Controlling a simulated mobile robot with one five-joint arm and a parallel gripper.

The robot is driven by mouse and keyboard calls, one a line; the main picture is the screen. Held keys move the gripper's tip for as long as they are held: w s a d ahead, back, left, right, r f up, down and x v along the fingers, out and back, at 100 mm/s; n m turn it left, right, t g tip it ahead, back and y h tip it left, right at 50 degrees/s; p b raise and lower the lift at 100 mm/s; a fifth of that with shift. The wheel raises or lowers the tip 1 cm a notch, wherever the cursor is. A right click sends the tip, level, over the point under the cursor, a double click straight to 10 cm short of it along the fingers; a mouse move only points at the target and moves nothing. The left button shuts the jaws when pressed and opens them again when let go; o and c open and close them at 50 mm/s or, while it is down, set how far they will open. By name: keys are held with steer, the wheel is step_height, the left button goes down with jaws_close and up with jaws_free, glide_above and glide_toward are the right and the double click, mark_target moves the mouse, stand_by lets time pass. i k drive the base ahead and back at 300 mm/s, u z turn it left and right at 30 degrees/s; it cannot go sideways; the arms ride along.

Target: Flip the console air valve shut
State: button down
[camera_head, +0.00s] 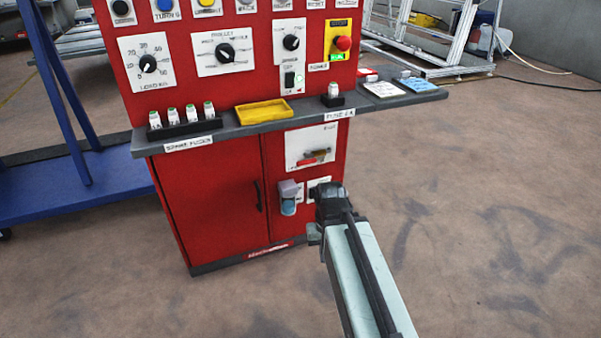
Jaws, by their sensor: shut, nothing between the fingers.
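The air valve (319,153) is a small brass body on a white plate (298,142) on the console's lower right front, below the shelf. Its red lever (305,163) lies nearly level and points left along the plate. My gripper (325,191) is shut and empty at the end of my arm. It appears low in front of the console, below the valve plate in the picture and apart from the lever. The fingertips are small and dark, and my own wrist partly hides them.
The red console (213,195) has a grey shelf (228,129) jutting out above the valve. A blue-grey socket (288,197) sits below the valve, left of my gripper. A yellow tray (264,112) and fuses (182,117) stand on the shelf. Floor at right is clear.

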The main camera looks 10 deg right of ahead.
mark_target(314, 160)
steer(key=u, duration=1.2)
steer(key=i, duration=0.35)
steer(key=u, duration=0.45)
